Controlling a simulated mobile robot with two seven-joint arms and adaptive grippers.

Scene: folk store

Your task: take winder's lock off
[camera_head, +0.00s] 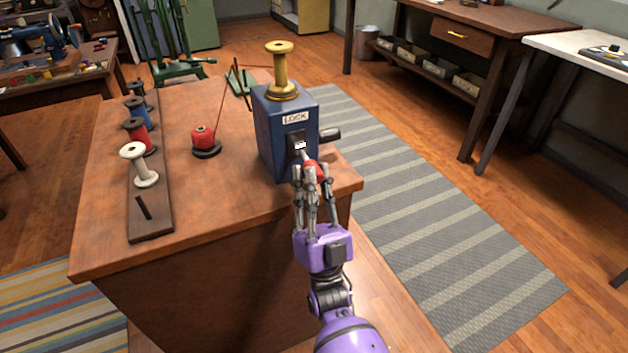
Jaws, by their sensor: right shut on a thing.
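The winder is a blue box (270,132) at the right end of the wooden table, with a yellow bobbin (281,70) upright on top. A white label reading LOCK (296,117) is on its face. Below the label is a dark slot plate with a small lever (299,145). My right gripper (308,172) is at that face, its fingers shut on the red-tipped end of the lever (312,166); the fingers partly hide it. My left gripper is not in view.
A red thread spool (203,138) stands on the table (222,198), its thread running up past a green guide (240,80) to the bobbin. A dark rack (150,215) with several spools is at the left. Striped rugs lie on the floor.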

